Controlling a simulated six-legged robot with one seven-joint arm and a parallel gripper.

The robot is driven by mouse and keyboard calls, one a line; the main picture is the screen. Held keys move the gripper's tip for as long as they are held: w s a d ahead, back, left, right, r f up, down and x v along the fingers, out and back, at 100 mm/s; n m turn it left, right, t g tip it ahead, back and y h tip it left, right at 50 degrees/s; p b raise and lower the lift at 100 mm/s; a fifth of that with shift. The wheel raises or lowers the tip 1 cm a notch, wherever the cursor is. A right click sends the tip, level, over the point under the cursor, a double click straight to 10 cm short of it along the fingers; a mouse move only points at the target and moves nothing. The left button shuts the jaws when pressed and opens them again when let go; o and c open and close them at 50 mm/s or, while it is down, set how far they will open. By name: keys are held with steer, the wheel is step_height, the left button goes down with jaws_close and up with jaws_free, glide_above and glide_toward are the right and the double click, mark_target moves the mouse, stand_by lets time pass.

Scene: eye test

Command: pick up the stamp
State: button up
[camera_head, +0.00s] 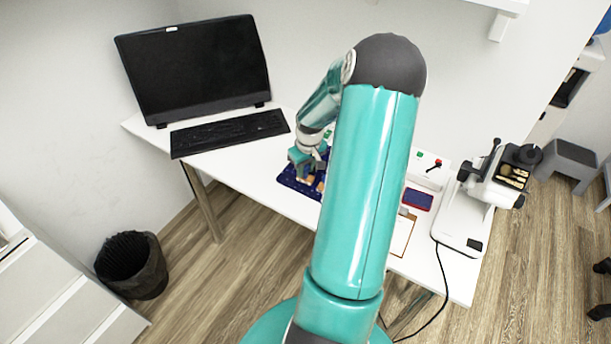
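My gripper (304,170) is low over a dark blue mat or tray (288,179) on the white desk. Small tan, wood-coloured pieces (309,181) show right below and beside the fingers. One of them may be the stamp, but they are too small and partly covered to tell. I cannot tell whether the fingers touch or hold any of them, or how far apart they are. My arm hides the right part of the mat and the middle of the desk.
On the desk (251,184) stand a black monitor (195,68) and keyboard (229,133) at left. At right are a dark blue pad with a red edge (417,200), a clipboard (403,235), a white box (428,173) and a white microscope-like device (463,216). A black bin (132,266) stands on the floor.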

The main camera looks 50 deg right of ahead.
mark_target(306, 166)
steer(key=shift+r, duration=0.1)
steer(key=shift+c, duration=0.5)
steer(key=shift+r, duration=0.55)
step_height(306, 166, up, 2)
steer(key=shift+r, duration=0.15)
steer(key=s+a+r, duration=0.7)
steer(key=a+r, duration=0.2)
steer(key=a, duration=0.2)
steer(key=shift+s+a+r, duration=0.25)
steer(key=shift+s+a, duration=0.1)
